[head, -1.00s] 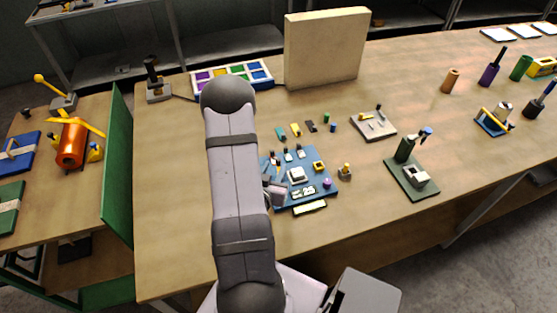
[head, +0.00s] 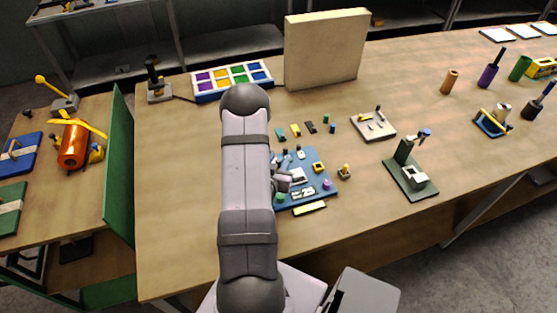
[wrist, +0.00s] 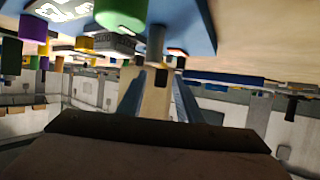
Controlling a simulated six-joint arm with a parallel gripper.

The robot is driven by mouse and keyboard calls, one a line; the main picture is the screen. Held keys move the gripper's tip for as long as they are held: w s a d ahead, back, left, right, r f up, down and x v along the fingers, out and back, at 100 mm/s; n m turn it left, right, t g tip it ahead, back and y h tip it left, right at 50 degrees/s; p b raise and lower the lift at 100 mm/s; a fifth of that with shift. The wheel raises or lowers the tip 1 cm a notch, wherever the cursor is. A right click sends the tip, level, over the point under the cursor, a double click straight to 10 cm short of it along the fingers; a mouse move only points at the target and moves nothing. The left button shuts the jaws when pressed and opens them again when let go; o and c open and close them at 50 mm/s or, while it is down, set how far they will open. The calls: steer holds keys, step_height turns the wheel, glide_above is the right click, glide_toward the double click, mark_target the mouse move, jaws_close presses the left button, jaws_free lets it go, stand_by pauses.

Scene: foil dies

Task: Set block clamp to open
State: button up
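The blue board (head: 318,196) lies on the table just right of my arm, with a pale block-like fitting (head: 297,175) near its middle. I cannot tell for certain which fitting is the block clamp, or its setting. My gripper (head: 284,182) is low over the board's left part, close to the pale fitting; contact cannot be made out. In the wrist view, the two fingers of my gripper (wrist: 157,92) stand apart with nothing seen between them. The board's edge (wrist: 200,30), a green knob (wrist: 122,12) and a dark post (wrist: 156,42) appear above them. My arm hides the board's left edge.
A green-based fixture (head: 412,180) and a grey plate (head: 373,126) lie farther right. A beige upright panel (head: 325,50) and a colored grid tray (head: 232,80) stand behind. The front right table is clear.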

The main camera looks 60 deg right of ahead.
jaws_close()
steer(key=shift+w+a+f+n+t+y+b, duration=0.1)
steer(key=shift+n+t+y+b, duration=0.05)
steer(key=shift+n+t+b, duration=0.3)
steer(key=shift+w+a+n+t+y+b, duration=0.15)
steer(key=shift+n+t+b, duration=0.15)
steer(key=shift+n+t, duration=0.2)
steer(key=shift+w+a+n+t+y, duration=0.1)
steer(key=shift+w+n+t+y, duration=0.1)
steer(key=shift+n+t+y, duration=0.3)
jaws_free()
steer(key=shift+a+b, duration=0.1)
steer(key=shift+b, duration=0.2)
